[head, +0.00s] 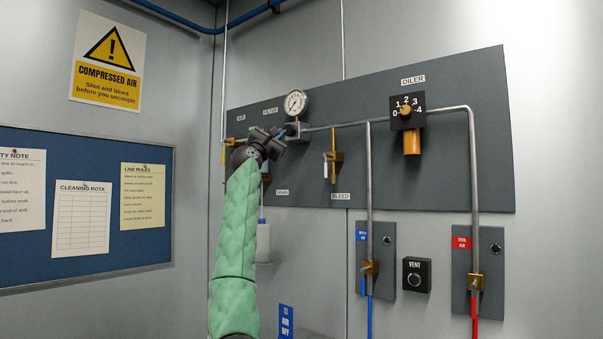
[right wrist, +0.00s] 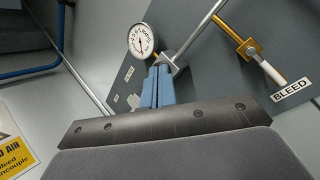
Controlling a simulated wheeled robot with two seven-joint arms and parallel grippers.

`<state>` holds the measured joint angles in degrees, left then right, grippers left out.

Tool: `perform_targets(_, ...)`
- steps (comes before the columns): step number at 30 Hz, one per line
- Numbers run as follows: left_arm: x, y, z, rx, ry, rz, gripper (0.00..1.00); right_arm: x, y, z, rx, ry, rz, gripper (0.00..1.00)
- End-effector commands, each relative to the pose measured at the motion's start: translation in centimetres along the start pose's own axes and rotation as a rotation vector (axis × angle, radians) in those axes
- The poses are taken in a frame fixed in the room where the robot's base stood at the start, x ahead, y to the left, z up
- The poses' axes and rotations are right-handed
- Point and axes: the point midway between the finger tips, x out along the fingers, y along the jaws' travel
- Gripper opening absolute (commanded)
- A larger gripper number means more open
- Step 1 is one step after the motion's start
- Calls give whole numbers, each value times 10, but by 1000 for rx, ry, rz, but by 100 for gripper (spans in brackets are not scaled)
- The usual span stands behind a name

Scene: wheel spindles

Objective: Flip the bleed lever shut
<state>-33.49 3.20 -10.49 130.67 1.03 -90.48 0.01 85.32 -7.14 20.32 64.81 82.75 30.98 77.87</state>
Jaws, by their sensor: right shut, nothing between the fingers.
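The bleed valve (head: 337,165) is a brass fitting under the pipe, above the BLEED label. Its lever (head: 326,166) has a pale grip and shows just left of the brass body in the head view. My right gripper (head: 281,134) is shut and empty, left of the bleed valve and in front of the panel below the gauge. Its blue fingers (right wrist: 157,84) are together in the right wrist view, apart from the lever. My left gripper is not in view.
The grey panel (head: 460,140) carries a round gauge (head: 295,103), a pipe (head: 350,125) and an oiler (head: 411,140). A vertical pipe (head: 369,190) runs down right of the bleed valve. Bare panel lies between gripper and lever.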

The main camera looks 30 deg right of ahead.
Motion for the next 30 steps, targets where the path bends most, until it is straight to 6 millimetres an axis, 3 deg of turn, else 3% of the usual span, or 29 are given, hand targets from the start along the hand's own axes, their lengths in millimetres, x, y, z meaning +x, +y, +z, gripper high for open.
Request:
perform_targets(6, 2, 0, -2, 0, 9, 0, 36, -10, -40, -45, 297, 116, -260, 0)
perform_targets(15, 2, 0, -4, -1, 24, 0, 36, -34, -88, -66, 650, 96, -589, 0)
perform_targets(21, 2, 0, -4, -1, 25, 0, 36, -37, -92, -67, 759, 59, -622, 0)
perform_targets(30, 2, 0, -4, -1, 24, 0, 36, -36, -91, -66, 779, 52, -621, 0)
